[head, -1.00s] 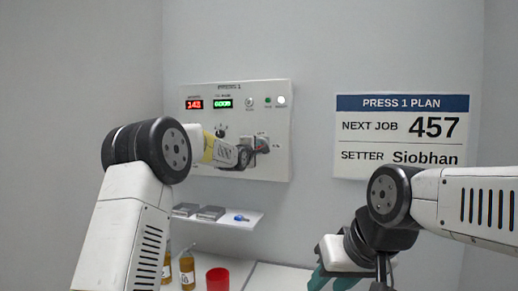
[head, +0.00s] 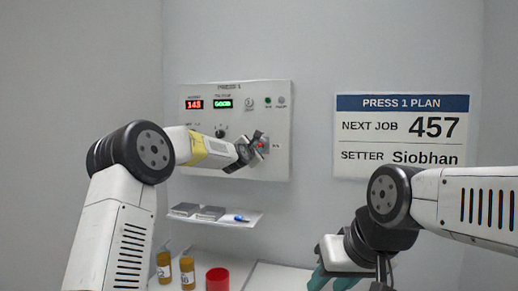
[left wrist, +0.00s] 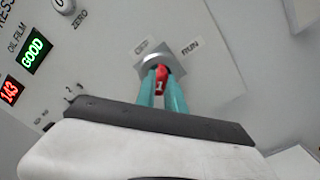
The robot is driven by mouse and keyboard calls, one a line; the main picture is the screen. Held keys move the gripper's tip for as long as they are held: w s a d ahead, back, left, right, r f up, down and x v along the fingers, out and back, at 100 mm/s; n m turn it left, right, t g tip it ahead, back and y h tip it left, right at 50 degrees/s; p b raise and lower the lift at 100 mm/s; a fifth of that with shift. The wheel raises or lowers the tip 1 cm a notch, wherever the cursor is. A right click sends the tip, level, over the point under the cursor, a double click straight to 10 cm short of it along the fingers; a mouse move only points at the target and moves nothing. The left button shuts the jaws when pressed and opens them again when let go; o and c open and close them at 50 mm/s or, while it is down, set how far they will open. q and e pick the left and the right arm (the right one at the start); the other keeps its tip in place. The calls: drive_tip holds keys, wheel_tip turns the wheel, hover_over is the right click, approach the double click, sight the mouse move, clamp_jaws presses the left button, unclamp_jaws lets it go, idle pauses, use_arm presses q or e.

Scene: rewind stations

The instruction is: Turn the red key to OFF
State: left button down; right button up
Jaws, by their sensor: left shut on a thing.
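The red key (left wrist: 161,77) sits in a square metal lock plate (left wrist: 168,56) on the press panel. Its red head carries a "1". Two labels flank the lock: a faint one at its left, too blurred to read surely, and RUN (left wrist: 190,47) at its right. My left gripper (left wrist: 162,84) is shut on the key, one teal finger on each side. In the head view my left gripper (head: 257,147) reaches the panel's right part and covers most of the lock; a bit of red shows. My right gripper (head: 333,280) hangs low, away from the panel, partly cut off.
The panel (head: 235,91) has red and green displays, a knob (head: 220,132) and small lamps. Below are a shelf (head: 215,221) with grey boxes and a blue item, brown bottles (head: 187,272) and a red cup (head: 217,280). A plan sign (head: 402,135) hangs at right.

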use_arm(q)
drive_tip(key=n, duration=0.5)
drive_tip(key=shift+f, duration=0.1)
drive_tip(key=shift+n, duration=0.3)
drive_tip(key=n, duration=0.6)
drive_tip(key=c, duration=1.3)
unclamp_jaws()
drive_tip(key=shift+d, duration=0.15)
drive_tip(key=shift+c, duration=0.2)
